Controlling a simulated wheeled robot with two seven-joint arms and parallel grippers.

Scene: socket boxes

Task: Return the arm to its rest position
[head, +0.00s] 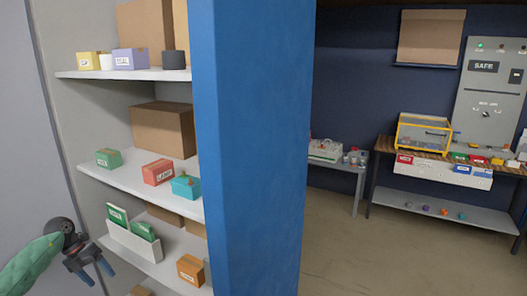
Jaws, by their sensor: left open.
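My left arm comes in from the lower left with a green sleeve-like link. Its gripper (92,270) is open and empty, with dark blue fingers pointing down and to the right. It is in front of the shelf unit, left of the white bin (133,243) on the lower shelf, and seems apart from it. My right gripper is not in view.
A blue post (255,150) stands close, right of shelves holding a red box (157,172), green box (108,158), teal box (186,187) and orange box (190,269). Beyond are a workbench with a yellow-framed case (423,133), a grey panel (489,90) and open floor (375,255).

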